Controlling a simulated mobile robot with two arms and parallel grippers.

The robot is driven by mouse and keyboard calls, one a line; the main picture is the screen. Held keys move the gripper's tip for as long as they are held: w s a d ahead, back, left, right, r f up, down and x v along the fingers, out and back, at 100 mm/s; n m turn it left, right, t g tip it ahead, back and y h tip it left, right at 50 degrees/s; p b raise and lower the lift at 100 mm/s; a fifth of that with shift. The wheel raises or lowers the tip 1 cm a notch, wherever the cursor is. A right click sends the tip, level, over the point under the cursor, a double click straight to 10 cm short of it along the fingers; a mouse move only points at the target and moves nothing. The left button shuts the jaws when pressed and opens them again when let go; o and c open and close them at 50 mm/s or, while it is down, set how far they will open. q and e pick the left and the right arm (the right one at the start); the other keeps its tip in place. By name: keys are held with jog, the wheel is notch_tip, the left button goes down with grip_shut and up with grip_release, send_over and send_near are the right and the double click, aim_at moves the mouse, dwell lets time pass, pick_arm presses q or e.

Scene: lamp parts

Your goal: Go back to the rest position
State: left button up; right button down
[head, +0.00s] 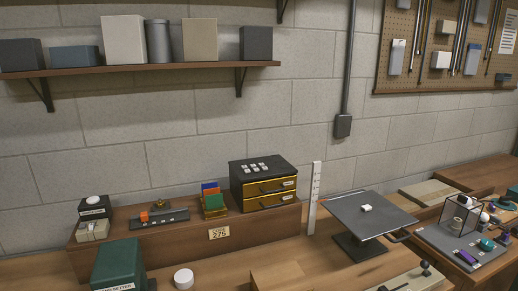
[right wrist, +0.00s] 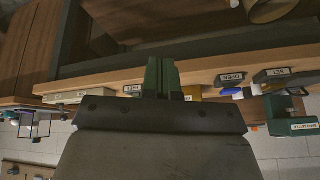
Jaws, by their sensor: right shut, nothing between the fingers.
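My right gripper (right wrist: 163,66) shows in the right wrist view, with its two dark green fingers together and nothing between them. The wide grey body behind the fingers fills the lower middle of that view. Neither gripper shows in the head view. Lamp parts lie on a grey mat (head: 437,240) at the right of the head view: a dark wire frame (head: 458,216), a purple piece (head: 467,256) and a teal piece (head: 487,244). A tilted dark panel (head: 370,214) on a stand carries a small white block (head: 366,208).
A raised wooden shelf (head: 250,227) holds a black drawer unit (head: 263,170) with gold fronts. A green box (head: 123,264) and a white round piece (head: 184,278) stand in front. A wall shelf (head: 150,68) carries several boxes. The right wrist view shows a wooden edge (right wrist: 110,81) beyond the fingers.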

jog(key=s+d+n+g, duration=0.1)
jog(key=s+n+g, duration=0.1)
jog(key=s, duration=0.4)
notch_tip(320, 180, down, 29)
jog(key=s+g, duration=0.1)
jog(key=s, duration=0.1)
jog(key=s+d+f+g+h, duration=0.1)
jog(key=s+d+f, duration=0.2)
jog(key=s+f, duration=0.9)
jog(key=s, duration=0.2)
jog(key=shift+s+f, duration=0.3)
